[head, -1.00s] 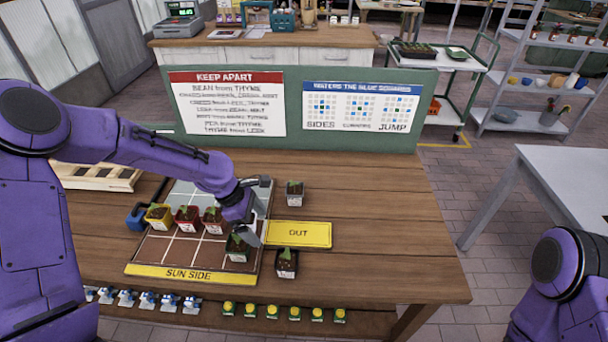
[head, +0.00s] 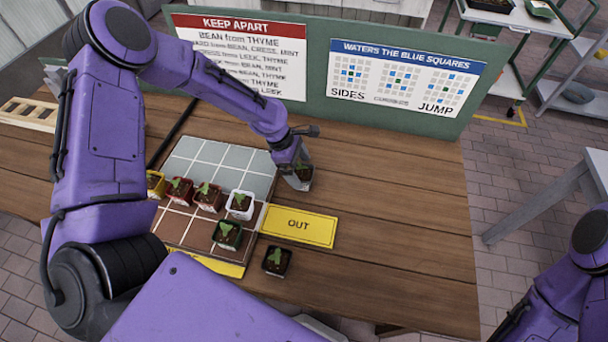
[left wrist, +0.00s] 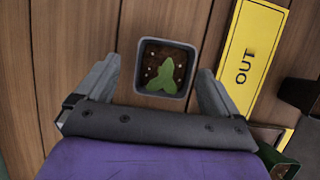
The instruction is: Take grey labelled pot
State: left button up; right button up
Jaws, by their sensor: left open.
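The grey pot (head: 304,184) with a green seedling stands on the wooden table, behind the yellow OUT card and right of the gridded tray. My left gripper (head: 296,168) is down at it and hides part of it. In the left wrist view the square grey pot (left wrist: 165,94) shows from above, between the fingertips of my open left gripper (left wrist: 158,72). There is a visible gap on each side, wider on the left. Its label is not readable now. My right gripper is out of view.
The yellow OUT card (head: 298,226) lies close in front. The gridded tray (head: 222,160) holds several pots, including a white pot (head: 241,205) and a green pot (head: 228,235). A black pot (head: 277,261) stands in front of the card. The table right of the grey pot is clear.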

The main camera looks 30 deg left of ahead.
pick_arm(q)
jog(key=x, duration=0.3)
jog(key=p+x, duration=0.1)
jog(key=x, duration=0.1)
jog(key=shift+s, duration=0.2)
jog(key=c, duration=1.4)
jog(key=shift+w+r, duration=0.1)
jog(key=shift+c, duration=0.2)
